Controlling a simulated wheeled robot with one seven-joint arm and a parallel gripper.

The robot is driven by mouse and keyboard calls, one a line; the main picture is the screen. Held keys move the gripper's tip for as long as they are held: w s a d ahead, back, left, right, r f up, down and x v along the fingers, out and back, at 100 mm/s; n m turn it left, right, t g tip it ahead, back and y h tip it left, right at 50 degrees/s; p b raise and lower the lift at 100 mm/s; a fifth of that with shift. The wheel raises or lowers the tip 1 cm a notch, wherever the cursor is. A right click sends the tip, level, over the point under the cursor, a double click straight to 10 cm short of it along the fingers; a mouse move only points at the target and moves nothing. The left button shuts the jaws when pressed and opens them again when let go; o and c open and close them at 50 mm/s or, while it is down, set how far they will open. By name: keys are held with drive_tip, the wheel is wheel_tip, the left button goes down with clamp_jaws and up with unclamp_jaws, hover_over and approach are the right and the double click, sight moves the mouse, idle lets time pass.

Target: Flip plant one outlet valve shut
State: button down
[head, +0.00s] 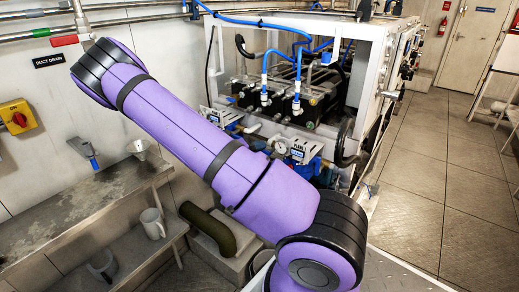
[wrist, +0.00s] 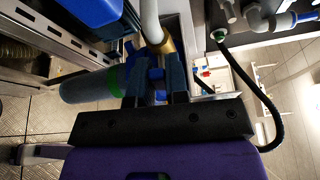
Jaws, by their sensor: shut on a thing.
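In the wrist view my gripper (wrist: 157,78) has its two dark fingers closed on a small blue valve handle (wrist: 157,73). The handle sits just below a brass fitting (wrist: 162,46) on a white pipe (wrist: 150,20). The fingers hide much of the handle, so its exact angle is hard to tell. I cannot read a label here that says which plant it belongs to. In the head view my purple arm crosses the picture and my gripper does not show. The white-framed watermaker (head: 362,52) stands behind the arm, with a "PLANT" sign (head: 301,151) near its lower front.
A blue-green cylinder (wrist: 90,86) lies left of my fingers in the wrist view, and a black hose (wrist: 252,75) curves on the right. In the head view a steel bench (head: 75,215) stands at left with a mug (head: 153,223) below. Open floor (head: 450,180) lies at right.

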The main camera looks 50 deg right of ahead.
drive_tip(key=m, duration=0.1)
drive_tip(key=r+m+t+y, duration=0.1)
drive_tip(key=m, duration=0.2)
drive_tip(key=shift+s+r, duration=0.25)
drive_tip(key=shift+s, duration=0.1)
drive_tip(key=shift+s+r+m+t+y, duration=0.2)
drive_tip(key=shift+m+t, duration=0.2)
drive_tip(key=shift+m, duration=0.1)
drive_tip(key=shift+s+r+m+t+y, duration=0.15)
drive_tip(key=shift+m+t+y, duration=0.05)
drive_tip(key=shift+m+t, duration=0.25)
drive_tip(key=m, duration=0.1)
drive_tip(key=s+m+t, duration=0.1)
drive_tip(key=shift+r+m+y, duration=0.35)
drive_tip(key=shift+y, duration=0.05)
drive_tip(key=shift+s+d+r+m+t, duration=0.15)
drive_tip(key=shift+s+m+t, duration=0.4)
drive_tip(key=shift+m+t, duration=0.5)
drive_tip(key=c, duration=1.1)
unclamp_jaws()
drive_tip(key=shift+w, duration=0.1)
